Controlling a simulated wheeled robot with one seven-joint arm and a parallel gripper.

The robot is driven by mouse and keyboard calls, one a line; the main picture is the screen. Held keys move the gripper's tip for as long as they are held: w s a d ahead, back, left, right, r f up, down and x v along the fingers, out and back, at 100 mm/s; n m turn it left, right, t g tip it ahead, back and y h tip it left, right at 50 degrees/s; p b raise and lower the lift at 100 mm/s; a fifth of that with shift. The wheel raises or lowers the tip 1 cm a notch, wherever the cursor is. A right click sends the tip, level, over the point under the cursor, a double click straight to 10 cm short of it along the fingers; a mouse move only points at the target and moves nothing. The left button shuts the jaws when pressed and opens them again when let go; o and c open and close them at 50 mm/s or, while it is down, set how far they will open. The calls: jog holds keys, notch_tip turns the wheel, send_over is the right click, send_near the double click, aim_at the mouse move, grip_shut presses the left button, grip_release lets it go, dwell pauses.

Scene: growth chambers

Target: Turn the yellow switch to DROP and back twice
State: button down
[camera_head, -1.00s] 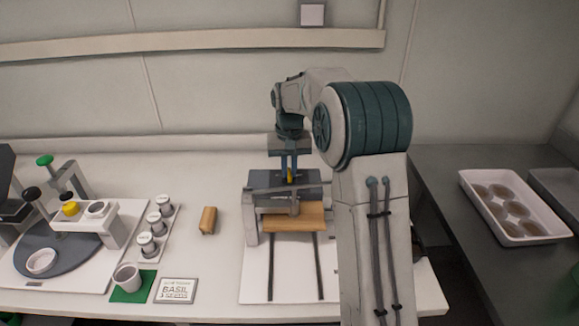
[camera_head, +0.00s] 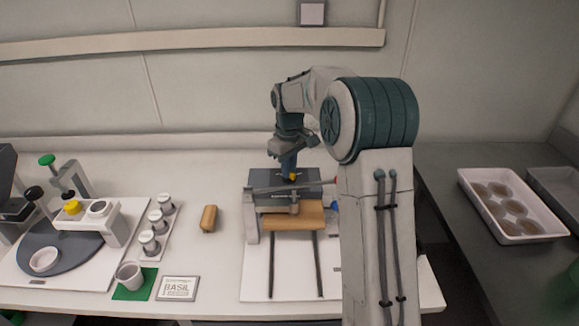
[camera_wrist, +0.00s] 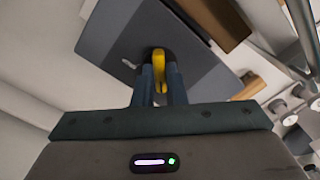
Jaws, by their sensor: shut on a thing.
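The yellow switch (camera_wrist: 159,70) sits on the top face of a dark grey box (camera_wrist: 120,35) in the wrist view. In the head view the yellow switch (camera_head: 292,178) shows as a small spot on the grey box (camera_head: 262,181), behind the wooden board. My gripper (camera_wrist: 159,88) points down at the box with its blue fingers shut on the switch. In the head view my gripper (camera_head: 289,172) stands over the box, turned about its own axis. The switch's labels, including DROP, cannot be read.
A wooden board (camera_head: 278,218) and a metal bar lie in front of the box, above a white base with two dark rails. A loose wooden block (camera_head: 209,218), several white-capped jars and a cup (camera_head: 130,275) stand to the left. A tray (camera_head: 512,203) is on the right bench.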

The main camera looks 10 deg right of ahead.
dwell(0.5)
jog(key=c, duration=1.5)
grip_release()
jog(key=shift+r, duration=0.1)
notch_tip(320, 180, up, 14)
jog(key=shift+f, duration=0.15)
jog(key=s+m+t, duration=0.2)
jog(key=s+m, duration=0.1)
jog(key=s, duration=1.4)
jog(key=s+f+m, duration=0.1)
jog(key=s+f, duration=0.2)
jog(key=s, duration=0.2)
jog(key=s+f+m, duration=0.1)
jog(key=s+f, duration=0.1)
jog(key=s, duration=0.3)
jog(key=s+f+m+t, duration=0.1)
jog(key=s+f, duration=0.2)
jog(key=s, duration=0.2)
jog(key=shift+s+f+m, duration=0.1)
jog(key=shift+f+m, duration=0.2)
jog(key=shift+m, duration=0.1)
